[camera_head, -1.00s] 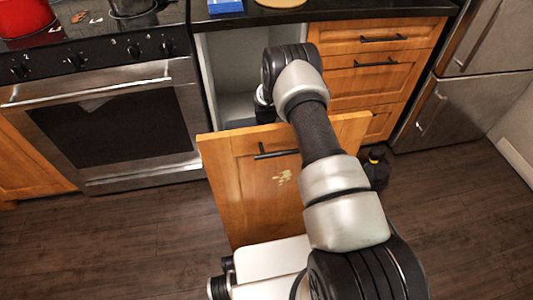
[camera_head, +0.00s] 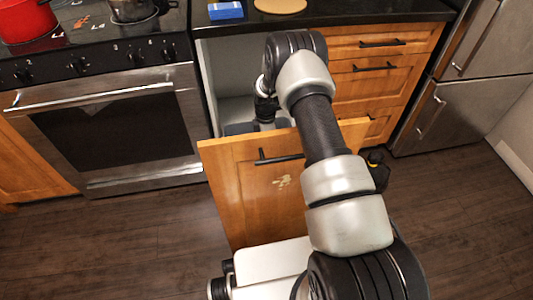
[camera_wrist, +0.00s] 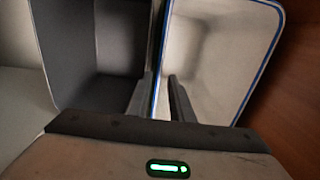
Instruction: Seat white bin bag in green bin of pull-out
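The pull-out (camera_head: 228,165) stands open, its wooden front facing me. In the wrist view two bins lie side by side. The left bin (camera_wrist: 62,75) has a dark grey inside. The right bin (camera_wrist: 277,50) has a blue-edged rim and a whitish inside; I cannot tell whether this is the white bag or bare wall. No green shows. My gripper (camera_wrist: 163,80) points down over the adjoining walls of the two bins. Its two dark fingers stand apart with a gap; nothing is clearly held. In the head view my gripper is mostly hidden behind my arm and the pull-out front.
The pull-out front's black handle (camera_head: 278,158) faces me. An oven (camera_head: 115,125) is on the left, wooden drawers (camera_head: 375,88) and a fridge (camera_head: 455,95) on the right. The cabinet opening (camera_head: 233,70) is behind.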

